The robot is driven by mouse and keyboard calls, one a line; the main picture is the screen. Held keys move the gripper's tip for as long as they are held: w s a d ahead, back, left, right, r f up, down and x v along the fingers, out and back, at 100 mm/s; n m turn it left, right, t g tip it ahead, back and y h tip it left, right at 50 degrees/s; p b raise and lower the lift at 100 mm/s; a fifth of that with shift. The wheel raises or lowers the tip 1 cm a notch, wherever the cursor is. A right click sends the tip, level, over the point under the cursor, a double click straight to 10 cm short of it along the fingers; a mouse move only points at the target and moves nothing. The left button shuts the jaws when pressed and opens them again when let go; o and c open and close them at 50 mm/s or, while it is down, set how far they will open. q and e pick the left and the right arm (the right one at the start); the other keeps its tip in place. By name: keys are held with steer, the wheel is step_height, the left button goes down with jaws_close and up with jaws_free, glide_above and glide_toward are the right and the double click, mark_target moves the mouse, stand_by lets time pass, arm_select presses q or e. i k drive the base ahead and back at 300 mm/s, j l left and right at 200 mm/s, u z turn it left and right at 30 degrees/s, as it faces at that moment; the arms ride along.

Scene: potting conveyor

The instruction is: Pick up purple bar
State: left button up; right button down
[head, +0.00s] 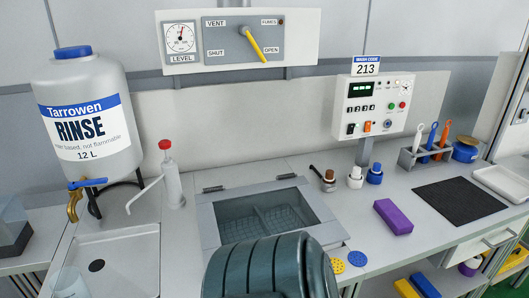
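The purple bar (393,217) lies flat on the grey counter, right of the sink basin and left of the black mat. It is fully visible, and nothing touches it from above. Neither of my grippers shows in the head view. A dark ribbed part of mine fills the bottom middle and hides the front of the sink.
The black mat (460,199) lies right of the bar. Small bottles, including a blue-topped one (375,174), stand behind it. Yellow (337,265) and blue (357,258) discs lie near the front edge. The sink (265,214) is open; counter around the bar is clear.

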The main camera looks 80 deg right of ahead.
mark_target(392, 216)
steer(key=z, duration=3.65)
